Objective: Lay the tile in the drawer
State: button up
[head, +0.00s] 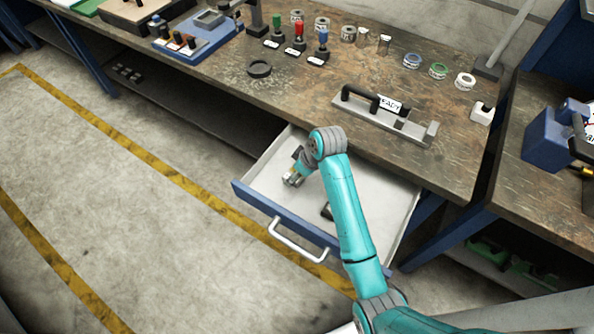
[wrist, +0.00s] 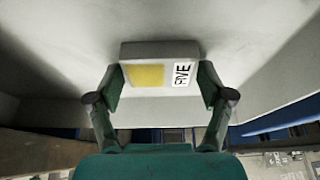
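The tile (wrist: 158,70) is a pale grey block with a yellow square and a white label reading "FIVE" or similar. In the wrist view it sits between the two fingers of my gripper (wrist: 160,88), which touch its left and right sides. In the head view my gripper (head: 293,179) is inside the open drawer (head: 265,187), near its left part, and the tile is mostly hidden there. The drawer has a white inside, a blue front and a pale handle. I cannot tell whether the tile touches the drawer floor.
A dark object (head: 327,211) lies in the drawer, partly behind my arm. The drawer's right part looks mostly clear.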

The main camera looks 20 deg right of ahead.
jog(key=shift+o, duration=0.6)
jog(key=shift+r, duration=0.15)
jog(key=v, duration=1.2)
